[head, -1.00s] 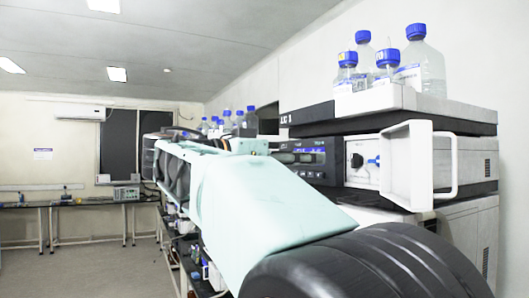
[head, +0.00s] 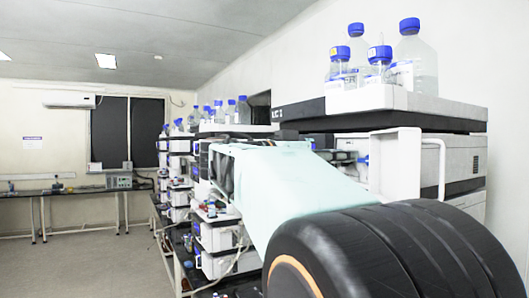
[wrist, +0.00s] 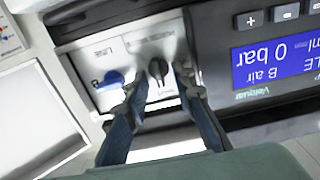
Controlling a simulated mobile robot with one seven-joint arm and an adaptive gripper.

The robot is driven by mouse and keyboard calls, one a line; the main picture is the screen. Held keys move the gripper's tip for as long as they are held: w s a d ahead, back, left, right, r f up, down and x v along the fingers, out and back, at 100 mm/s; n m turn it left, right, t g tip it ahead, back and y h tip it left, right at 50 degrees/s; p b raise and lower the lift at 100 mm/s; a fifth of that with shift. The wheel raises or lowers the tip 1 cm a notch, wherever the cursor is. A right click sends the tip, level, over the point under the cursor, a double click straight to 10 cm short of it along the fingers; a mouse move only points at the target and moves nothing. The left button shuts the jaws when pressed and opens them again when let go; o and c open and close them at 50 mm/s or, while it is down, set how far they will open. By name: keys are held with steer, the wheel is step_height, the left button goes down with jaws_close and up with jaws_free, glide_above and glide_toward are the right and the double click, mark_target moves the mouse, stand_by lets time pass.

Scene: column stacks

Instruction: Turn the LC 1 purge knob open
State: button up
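The LC 1 stack (head: 290,109) stands at the right in the head view, with its label on the top tray. In the wrist view, which is upside down, a black knob (wrist: 158,70) sits on the silver panel (wrist: 130,52). I take it to be the purge knob. My gripper (wrist: 160,84) is open, with one finger on each side of the knob and a visible gap on both sides. I cannot tell how near the fingertips are in depth. In the head view my arm hides the knob and the gripper.
A blue display (wrist: 270,62) reads 0 bar, near the right finger. A white open door (head: 405,165) projects from the stack. Bottles (head: 416,60) stand on top. More stacks (head: 215,235) line the bench beyond.

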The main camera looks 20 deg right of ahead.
jaws_close()
steer(key=shift+f+n, duration=0.1)
steer(key=shift+n, duration=0.2)
steer(key=shift+w+n+b, duration=0.1)
steer(key=shift+n+b, duration=0.8)
steer(key=shift+n, duration=0.3)
steer(key=shift+w+f+n+p, duration=0.1)
steer(key=shift+n+p, duration=0.1)
steer(key=shift+n, duration=2.25)
steer(key=shift+w+f+n+p, duration=0.15)
steer(key=shift+n+p, duration=0.1)
steer(key=shift+n, duration=2.15)
steer(key=shift+w+f+n+p, duration=0.1)
steer(key=shift+n+p, duration=0.1)
steer(key=shift+n, duration=2.25)
